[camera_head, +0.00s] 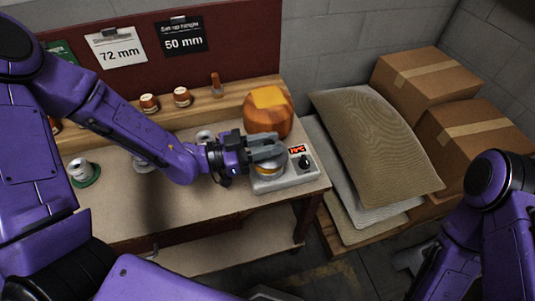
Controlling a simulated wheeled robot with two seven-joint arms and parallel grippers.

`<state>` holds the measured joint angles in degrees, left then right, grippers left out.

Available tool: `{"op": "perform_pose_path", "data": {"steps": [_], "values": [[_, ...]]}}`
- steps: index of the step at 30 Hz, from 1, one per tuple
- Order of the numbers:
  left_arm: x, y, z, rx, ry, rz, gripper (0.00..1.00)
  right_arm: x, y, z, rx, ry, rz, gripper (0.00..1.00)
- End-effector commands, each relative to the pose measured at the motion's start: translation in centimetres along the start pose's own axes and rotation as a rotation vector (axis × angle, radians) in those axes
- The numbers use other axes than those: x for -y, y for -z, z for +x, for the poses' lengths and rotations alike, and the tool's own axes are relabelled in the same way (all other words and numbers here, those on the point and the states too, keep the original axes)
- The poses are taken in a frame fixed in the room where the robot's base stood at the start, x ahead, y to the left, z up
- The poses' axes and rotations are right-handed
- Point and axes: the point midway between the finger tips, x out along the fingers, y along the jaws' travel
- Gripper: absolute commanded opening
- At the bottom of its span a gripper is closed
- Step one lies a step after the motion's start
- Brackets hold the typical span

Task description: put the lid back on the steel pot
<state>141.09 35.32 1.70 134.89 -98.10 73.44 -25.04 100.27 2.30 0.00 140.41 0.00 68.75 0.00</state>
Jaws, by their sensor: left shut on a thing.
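My left gripper (279,148) reaches in from the left over a grey heater (300,178) at the table's right front corner. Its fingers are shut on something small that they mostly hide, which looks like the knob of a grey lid. The steel pot (268,172) sits on the heater directly below the fingers, with a yellowish band visible. The fingers cover its top, so I cannot tell whether the lid touches the rim. My right arm stands at the lower right, with its gripper out of view.
Thread spools (84,172) sit on the table's left. A shelf (200,103) with small jars runs along the back. Sacks (375,150) and cardboard boxes (425,80) fill the right. The table's front middle (150,212) is clear.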

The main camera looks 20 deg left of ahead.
Motion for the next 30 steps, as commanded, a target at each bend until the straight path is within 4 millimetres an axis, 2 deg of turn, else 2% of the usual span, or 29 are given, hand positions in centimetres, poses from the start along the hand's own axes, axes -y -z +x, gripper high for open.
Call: {"op": "perform_pose_path", "data": {"steps": [6, 9, 11, 25, 26, 27, 28, 30], "values": [[1.7, -2.3, 0.3, 0.0, 0.001, -0.002, 0.0, 0.0, 0.0, 0.0, -0.001, 0.001, 0.0, 0.43], [1.6, -4.2, 0.3, 0.001, 0.001, -0.004, 0.0, 0.0, -0.1, 0.2, -0.001, 0.0, 0.0, 0.43], [1.6, -4.8, 0.3, 0.0, 0.0, -0.002, 0.0, 0.0, -0.1, 0.2, -0.001, 0.0, 0.0, 0.43], [1.6, -5.7, 0.3, -0.002, 0.0, 0.001, 0.0, 0.1, -0.4, 0.9, -0.001, 0.0, 0.0, 0.43], [1.6, -5.6, 0.3, -0.001, 0.0, 0.001, 0.34, 0.1, -0.3, 0.8, 0.0, 0.0, 0.0, 0.43], [1.6, -5.5, 0.3, -0.001, 0.0, 0.001, 0.47, 0.1, -0.3, 0.8, 0.0, 0.0, 0.0, 0.43], [1.6, -5.5, 0.3, -0.001, 0.0, 0.001, 0.53, 0.1, -0.3, 0.8, 0.0, 0.0, 0.0, 0.43], [1.6, -5.5, 0.3, -0.001, 0.0, 0.001, 0.53, 0.1, -0.3, 0.8, 0.0, 0.0, 0.0, 0.43]]}}
